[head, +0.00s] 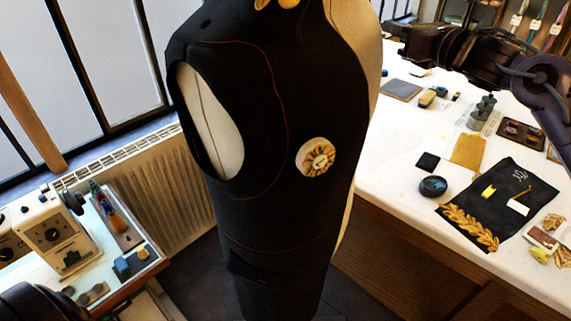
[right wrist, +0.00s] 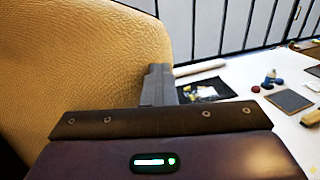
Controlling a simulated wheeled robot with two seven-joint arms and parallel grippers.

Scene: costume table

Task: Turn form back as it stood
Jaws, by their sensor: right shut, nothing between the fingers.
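The dress form (head: 270,210) stands upright in the middle of the head view, in a black garment with red stitched lines. Its armhole (head: 212,125) shows cream cloth, and a cream and gold rosette (head: 317,157) sits on the black. A cream side (head: 356,30) shows along its right edge; its top is cut off. My right gripper (head: 408,42) is to the right of the form, above the table. In the right wrist view its shut, empty fingers (right wrist: 157,85) are close to a tan textured surface (right wrist: 70,60), seemingly the form; contact is unclear. My left gripper is not visible.
A white table (head: 400,160) on the right holds a black cloth (head: 500,205) with gold leaf trim, a dark round pot (head: 433,186) and small items. A radiator (head: 160,180) stands behind left. A bench with a cream machine (head: 50,235) is at lower left.

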